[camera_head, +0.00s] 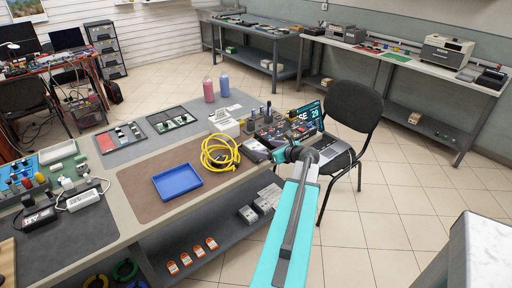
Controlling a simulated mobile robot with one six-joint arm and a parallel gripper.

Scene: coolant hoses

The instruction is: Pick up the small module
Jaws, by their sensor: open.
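My gripper (276,156) is at the end of my teal arm, over the right end of the long workbench. It points left, beside a cluster of dark modules and small parts (268,128). It is open, and I see nothing held in it. I cannot tell which item is the small module; the parts near the gripper are small and crowded. Several small orange-and-white units (198,252) stand on the bench's lower shelf. My gripper and wrist hide part of the bench edge and the laptop.
A coiled yellow cable (232,152) and a blue tray (177,182) lie on the brown mat (140,205). A laptop (308,118) stands behind my gripper, and a black chair (352,104) is right of it.

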